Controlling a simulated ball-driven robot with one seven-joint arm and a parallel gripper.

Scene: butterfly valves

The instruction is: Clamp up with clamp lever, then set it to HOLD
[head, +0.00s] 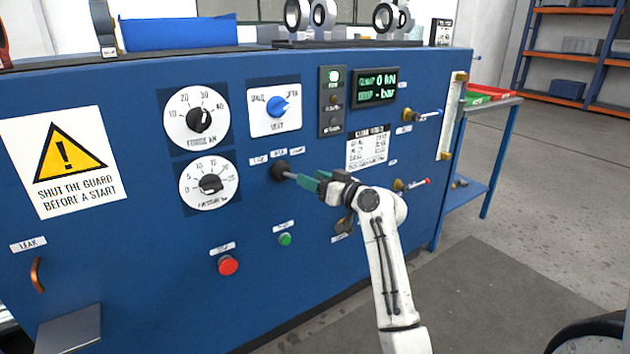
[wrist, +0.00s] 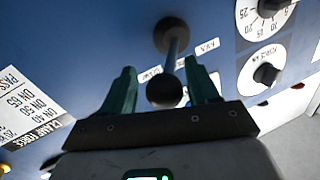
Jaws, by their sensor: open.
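The clamp lever (head: 288,174) sticks out from the blue panel on a dark round boss, with small labels above it. In the wrist view its rod runs from the boss (wrist: 172,36) to a dark ball knob (wrist: 164,88). My gripper (head: 305,182) is open at the lever. In the wrist view its two green fingers (wrist: 161,68) stand on either side of the ball knob, with gaps visible on both sides. In the head view the fingers hide the knob. The display (head: 376,86) reads 0 kN and a dash for bar.
The blue panel (head: 120,260) also carries a force dial (head: 198,119), a pressure dial (head: 209,185), a blue test selector (head: 278,107), a red button (head: 228,265) and a green button (head: 285,239). Small valve handles (head: 428,116) stick out at the right. Floor is clear at right.

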